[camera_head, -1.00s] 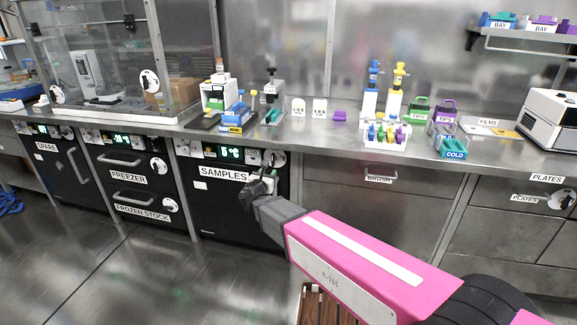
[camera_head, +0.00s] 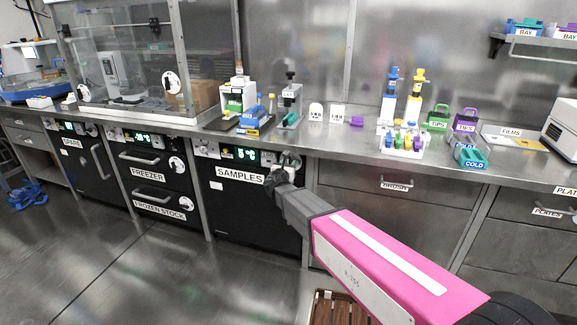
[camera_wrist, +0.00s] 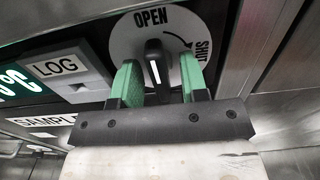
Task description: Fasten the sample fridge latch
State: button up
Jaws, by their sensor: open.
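The sample fridge (camera_head: 250,215) is a black-fronted unit labelled SAMPLES under the counter. Its latch is a round white dial (camera_wrist: 122,42) marked OPEN and SHUT, with a curved arrow toward SHUT on the right. The latch's black handle (camera_wrist: 155,68) stands about upright, its top below the OPEN mark. My gripper (camera_wrist: 158,76) has green fingers, one on each side of the handle; they are apart, with gaps showing beside it. In the head view my gripper (camera_head: 276,181) is at the fridge's upper right corner, partly covering the dial (camera_head: 291,162).
A LOG box (camera_wrist: 72,68) sits close to the left of the dial, and a metal cabinet post is close to its right. The counter (camera_head: 340,146) overhangs above. Freezer drawers (camera_head: 150,178) are to the left. A wooden slatted thing (camera_head: 330,308) shows at the bottom.

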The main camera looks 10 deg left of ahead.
jog(key=shift+w, duration=0.1)
jog(key=c, duration=0.7)
jog(key=shift+c, duration=0.2)
jog(key=shift+m, duration=0.4)
jog(key=m, duration=0.3)
jog(key=shift+m, duration=0.4)
jog(key=m, duration=0.9)
jog(key=shift+m, duration=2.2)
